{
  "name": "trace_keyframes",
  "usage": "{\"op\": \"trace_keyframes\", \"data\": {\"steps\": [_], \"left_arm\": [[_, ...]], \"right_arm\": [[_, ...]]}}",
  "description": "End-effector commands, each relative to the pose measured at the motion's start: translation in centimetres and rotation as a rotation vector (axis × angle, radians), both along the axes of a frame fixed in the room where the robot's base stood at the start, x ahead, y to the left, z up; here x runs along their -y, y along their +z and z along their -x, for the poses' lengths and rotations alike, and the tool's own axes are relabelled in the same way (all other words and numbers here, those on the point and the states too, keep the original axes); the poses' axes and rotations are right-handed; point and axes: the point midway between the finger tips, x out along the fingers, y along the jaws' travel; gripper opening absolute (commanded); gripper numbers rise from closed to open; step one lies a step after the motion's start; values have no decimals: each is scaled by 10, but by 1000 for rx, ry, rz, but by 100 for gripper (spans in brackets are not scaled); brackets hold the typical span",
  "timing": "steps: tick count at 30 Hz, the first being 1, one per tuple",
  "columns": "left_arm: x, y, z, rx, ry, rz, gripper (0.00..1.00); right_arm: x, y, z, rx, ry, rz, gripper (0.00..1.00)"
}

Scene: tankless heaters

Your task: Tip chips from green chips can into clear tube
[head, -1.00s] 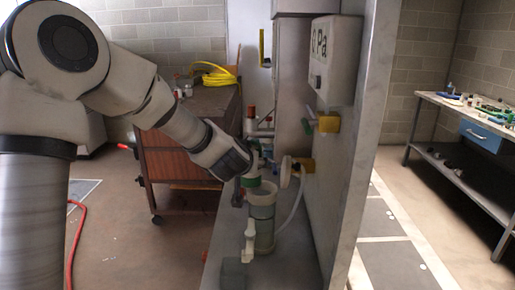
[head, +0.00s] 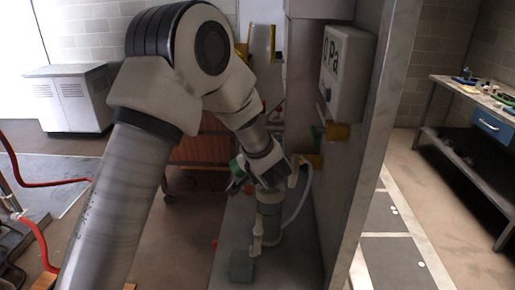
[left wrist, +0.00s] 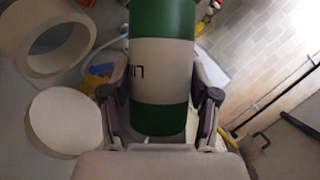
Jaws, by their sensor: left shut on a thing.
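My left gripper (head: 262,178) is shut on the green chips can, just above the clear tube (head: 268,222). The can's green end (head: 236,170) shows left of the gripper in the head view, and the can appears tilted; the gripper hides the rest. In the left wrist view the green and white can (left wrist: 160,65) lies between the fingers (left wrist: 160,97). A pale open ring (left wrist: 58,42), apparently the tube's rim, is left of the can there. Whether chips are leaving the can is not visible. My right gripper is not in view.
The tube stands on a grey bench (head: 232,225) beside a grey block (head: 241,266). A pale hose (head: 302,200) curves beside the tube.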

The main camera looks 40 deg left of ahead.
Motion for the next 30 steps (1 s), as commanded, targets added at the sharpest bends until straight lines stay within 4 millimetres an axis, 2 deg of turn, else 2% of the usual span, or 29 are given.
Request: {"op": "trace_keyframes", "data": {"steps": [3, 9, 10, 11, 18, 24, 30], "left_arm": [[3, -11, -2, -158, -2, -264, 9], [4, -19, -2, -334, 1, -551, 9], [4, -16, -2, -354, 2, -581, 9], [5, -6, -3, -366, 0, -598, 9], [10, -4, -6, -466, 0, -759, 9], [15, -6, -10, -555, 0, -906, 9], [16, -8, -10, -582, 1, -950, 9]], "right_arm": [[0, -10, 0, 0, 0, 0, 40], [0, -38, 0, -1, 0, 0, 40], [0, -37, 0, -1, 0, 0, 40], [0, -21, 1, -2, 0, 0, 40], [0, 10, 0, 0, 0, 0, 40], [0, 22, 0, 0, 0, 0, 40], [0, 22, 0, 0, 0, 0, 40]]}}
